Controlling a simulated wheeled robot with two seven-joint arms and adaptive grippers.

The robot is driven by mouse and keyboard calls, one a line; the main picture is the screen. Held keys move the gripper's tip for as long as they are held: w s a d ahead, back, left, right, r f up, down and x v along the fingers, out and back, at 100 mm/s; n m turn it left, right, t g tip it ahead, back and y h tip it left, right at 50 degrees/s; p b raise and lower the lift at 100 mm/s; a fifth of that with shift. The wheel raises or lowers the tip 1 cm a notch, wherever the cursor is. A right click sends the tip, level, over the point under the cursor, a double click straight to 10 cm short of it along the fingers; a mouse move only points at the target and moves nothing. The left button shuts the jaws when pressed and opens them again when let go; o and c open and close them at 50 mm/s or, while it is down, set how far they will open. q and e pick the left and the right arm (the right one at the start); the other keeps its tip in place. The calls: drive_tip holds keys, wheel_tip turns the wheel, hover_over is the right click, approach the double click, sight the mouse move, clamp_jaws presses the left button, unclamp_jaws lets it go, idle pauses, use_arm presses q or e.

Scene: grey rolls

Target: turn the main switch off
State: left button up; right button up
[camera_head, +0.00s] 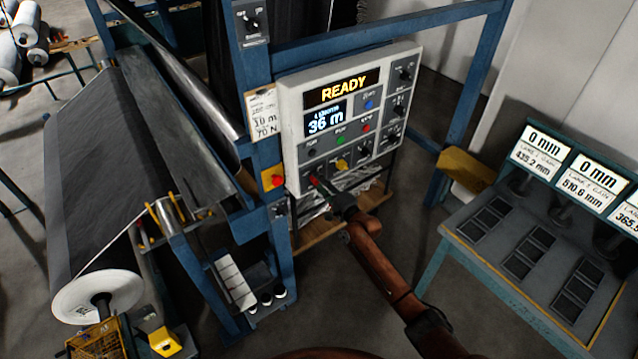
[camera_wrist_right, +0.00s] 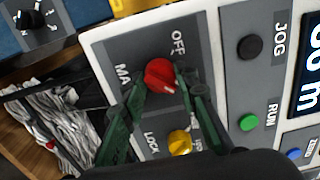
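The main switch is a red knob (camera_wrist_right: 160,75) on the panel's face, between the partly hidden label "MA" and the word "OFF" in the right wrist view. Its white mark points toward the lower right of that view, away from "OFF". In the head view the knob (camera_head: 314,180) is at the panel's lower left. My right gripper (camera_wrist_right: 161,82) has its green fingers apart, one on each side of the knob and very close to it. Whether they touch it is unclear. The gripper (camera_head: 326,190) looks small in the head view. My left gripper is not in view.
The control panel (camera_head: 294,125) shows "READY" and "36 m". A yellow knob (camera_wrist_right: 180,141) near "LOCK" and a green RUN button (camera_wrist_right: 249,122) are close by. A red button on a yellow box (camera_head: 271,178) is left of the panel. A blue bench (camera_head: 500,285) stands at right.

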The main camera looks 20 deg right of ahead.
drive_tip(key=c, duration=0.6)
drive_tip(key=shift+n, duration=0.3)
drive_tip(key=n+b, duration=0.4)
drive_tip(key=n, duration=1.3)
drive_tip(key=shift+f, duration=0.1)
drive_tip(key=shift+n, duration=0.3)
drive_tip(key=o, duration=1.2)
drive_tip(key=shift+c, duration=0.2)
